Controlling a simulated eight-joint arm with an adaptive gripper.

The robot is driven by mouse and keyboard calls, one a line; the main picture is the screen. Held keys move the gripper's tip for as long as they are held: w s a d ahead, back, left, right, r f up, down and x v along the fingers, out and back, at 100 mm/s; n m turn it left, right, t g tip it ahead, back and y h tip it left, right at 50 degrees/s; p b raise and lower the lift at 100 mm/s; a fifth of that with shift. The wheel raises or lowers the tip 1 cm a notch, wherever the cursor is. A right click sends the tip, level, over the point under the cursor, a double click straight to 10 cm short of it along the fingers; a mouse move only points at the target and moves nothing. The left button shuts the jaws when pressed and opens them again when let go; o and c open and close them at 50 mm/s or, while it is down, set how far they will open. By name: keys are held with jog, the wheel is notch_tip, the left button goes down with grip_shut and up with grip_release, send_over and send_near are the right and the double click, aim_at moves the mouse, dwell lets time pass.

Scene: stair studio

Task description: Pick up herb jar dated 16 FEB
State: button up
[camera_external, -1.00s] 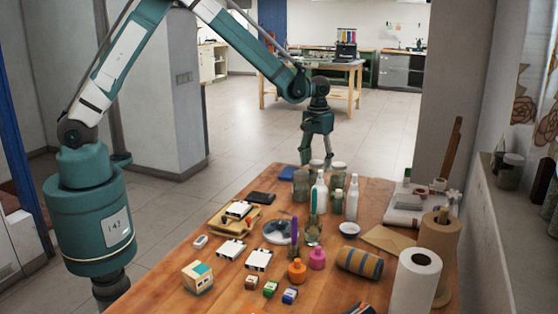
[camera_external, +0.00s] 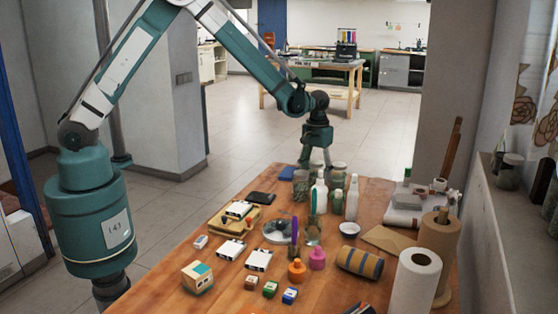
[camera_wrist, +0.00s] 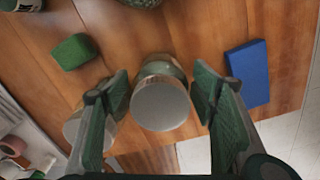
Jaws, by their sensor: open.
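Several lidded glass jars stand at the far end of the table, among them one at the left of the group (camera_external: 300,182) and one at the right (camera_external: 337,176). In the wrist view a jar with a pale metal lid (camera_wrist: 160,104) stands between the two fingers of my gripper (camera_wrist: 160,92). The fingers are spread, with a gap on each side of it. A second jar lid (camera_wrist: 84,127) is partly hidden behind the left finger. My gripper (camera_external: 316,161) points down over the jars in the external view. No date label is readable, so I cannot tell which jar is dated 16 FEB.
A blue flat block (camera_wrist: 248,72) lies right of the jar and a green block (camera_wrist: 74,52) to its left. White bottles (camera_external: 352,198) stand close in front of the jars. The table's far edge is near. A paper roll (camera_external: 416,282) stands front right.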

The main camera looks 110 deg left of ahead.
aim_at(315, 161)
dwell(0.3)
jog(key=c, duration=1.1)
jog(key=shift+r, duration=0.1)
jog(key=shift+r, duration=0.45)
jog(key=r, duration=0.1)
jog(key=r+p, duration=0.1)
jog(key=shift+s+r, duration=0.25)
jog(key=shift+r, duration=0.1)
jog(key=s+b, duration=0.3)
jog(key=s, duration=2.8)
jog(key=shift+s+f, duration=0.15)
jog(key=shift+s, duration=0.1)
